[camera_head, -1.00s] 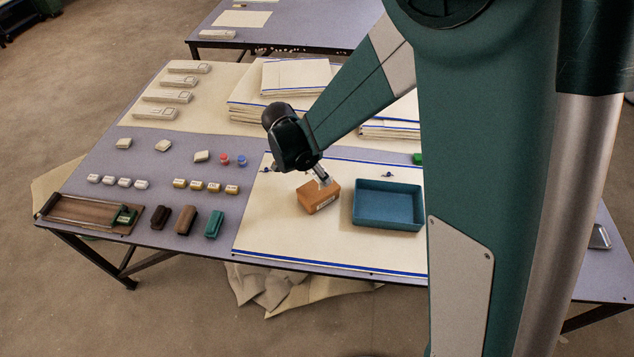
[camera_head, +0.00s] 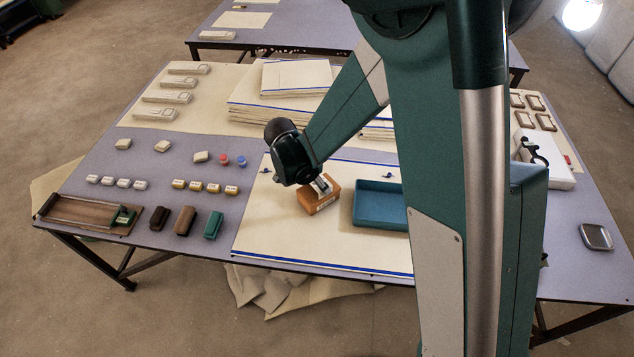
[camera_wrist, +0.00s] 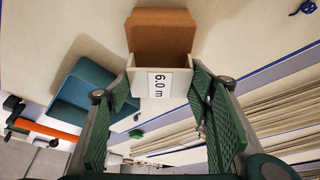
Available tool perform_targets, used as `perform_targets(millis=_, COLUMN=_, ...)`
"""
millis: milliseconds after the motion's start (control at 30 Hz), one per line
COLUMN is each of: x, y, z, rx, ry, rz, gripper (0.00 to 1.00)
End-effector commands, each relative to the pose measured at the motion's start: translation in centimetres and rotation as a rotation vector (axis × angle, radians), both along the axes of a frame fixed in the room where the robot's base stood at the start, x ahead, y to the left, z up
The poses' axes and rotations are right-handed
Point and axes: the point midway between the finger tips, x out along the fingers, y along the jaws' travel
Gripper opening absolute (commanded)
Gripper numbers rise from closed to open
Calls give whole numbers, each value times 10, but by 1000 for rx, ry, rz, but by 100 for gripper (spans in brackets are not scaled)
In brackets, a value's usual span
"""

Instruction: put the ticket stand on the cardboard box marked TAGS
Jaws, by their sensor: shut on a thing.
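The ticket stand (camera_wrist: 160,84) is a small cream piece with a card reading "6.0 m". My gripper (camera_wrist: 162,92) is shut on it, one green-padded finger on each side. The brown cardboard box (camera_wrist: 160,35) lies right beneath and beyond the stand in the wrist view. In the head view the box (camera_head: 319,204) sits on the cream cloth, left of the blue tray, with a small pale label too small to read. The stand (camera_head: 321,186) appears at the top of the box there. I cannot tell whether it bears on the box.
The blue tray (camera_head: 378,203) is close on the box's right. The cream cloth (camera_head: 290,235) is clear in front. Folded cloth stacks (camera_head: 297,77) lie behind. Brushes, such as a green one (camera_head: 213,224), and small pale blocks line the left. My arm hides part of the right side.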

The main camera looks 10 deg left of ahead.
Motion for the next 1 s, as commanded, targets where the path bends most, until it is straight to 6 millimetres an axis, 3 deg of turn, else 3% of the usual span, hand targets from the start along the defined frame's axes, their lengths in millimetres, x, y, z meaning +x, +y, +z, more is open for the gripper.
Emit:
perform_targets(millis=467, x=0, y=0, z=-5, rx=0, ry=0, rz=0, gripper=41)
perform_targets(millis=500, x=0, y=0, z=-5, rx=0, ry=0, rz=0, gripper=53)
perform_targets(millis=600, x=0, y=0, z=-4, rx=0, ry=0, rz=0, gripper=65)
perform_targets(millis=1000, x=0, y=0, z=-3, rx=0, ry=0, rz=0, gripper=65)
